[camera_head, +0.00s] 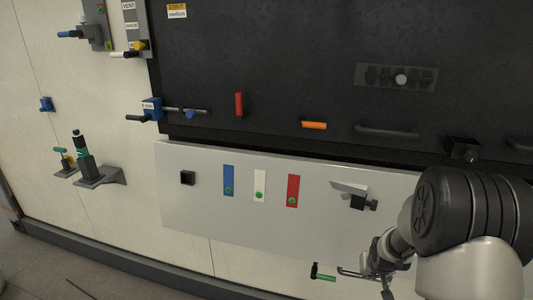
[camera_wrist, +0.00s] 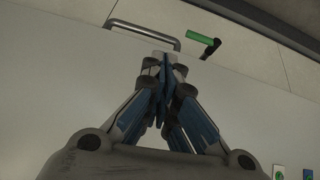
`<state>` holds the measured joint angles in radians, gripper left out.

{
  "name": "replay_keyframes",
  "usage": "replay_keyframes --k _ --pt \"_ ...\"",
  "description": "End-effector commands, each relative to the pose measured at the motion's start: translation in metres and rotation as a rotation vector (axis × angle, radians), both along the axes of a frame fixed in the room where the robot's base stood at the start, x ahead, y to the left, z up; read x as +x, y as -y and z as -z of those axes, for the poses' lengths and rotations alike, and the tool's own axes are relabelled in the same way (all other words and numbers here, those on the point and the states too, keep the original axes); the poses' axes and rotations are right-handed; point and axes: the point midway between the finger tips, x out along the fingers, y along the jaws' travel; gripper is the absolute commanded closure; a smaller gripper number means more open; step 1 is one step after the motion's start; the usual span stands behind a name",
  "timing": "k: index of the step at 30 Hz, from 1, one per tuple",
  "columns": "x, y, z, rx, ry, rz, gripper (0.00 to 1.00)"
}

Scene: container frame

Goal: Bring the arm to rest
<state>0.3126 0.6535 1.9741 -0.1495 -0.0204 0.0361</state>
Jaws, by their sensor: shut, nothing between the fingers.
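My gripper (camera_wrist: 165,62) is shut and empty in the wrist view, its two fingers meeting at the tips. In the head view it shows at the lower right (camera_head: 378,262), partly hidden by my own arm.
Above is a dark panel (camera_head: 280,55) with a red handle (camera_head: 239,104) and an orange handle (camera_head: 314,125). Floor (camera_head: 45,265) shows at lower left.

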Motion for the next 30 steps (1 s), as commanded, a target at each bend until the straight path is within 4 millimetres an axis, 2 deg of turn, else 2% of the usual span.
replay_keyframes --k 1,6,11,15,19,24,27,30 --pt "-0.006 -0.012 -0.032 -0.005 0.003 -0.011 1.0" --pt "-0.045 -0.049 -0.112 -0.003 -0.02 -0.04 1.0" --pt "-0.099 -0.085 -0.172 0.005 -0.041 -0.07 1.0" --pt "-0.156 -0.114 -0.21 0.016 -0.058 -0.101 1.0" --pt "-0.213 -0.138 -0.232 0.032 -0.074 -0.133 1.0" --pt "-0.279 -0.16 -0.243 0.051 -0.096 -0.174 1.0" --pt "-0.305 -0.167 -0.242 0.06 -0.106 -0.194 1.0" --pt "-0.321 -0.17 -0.241 0.064 -0.114 -0.204 1.0"
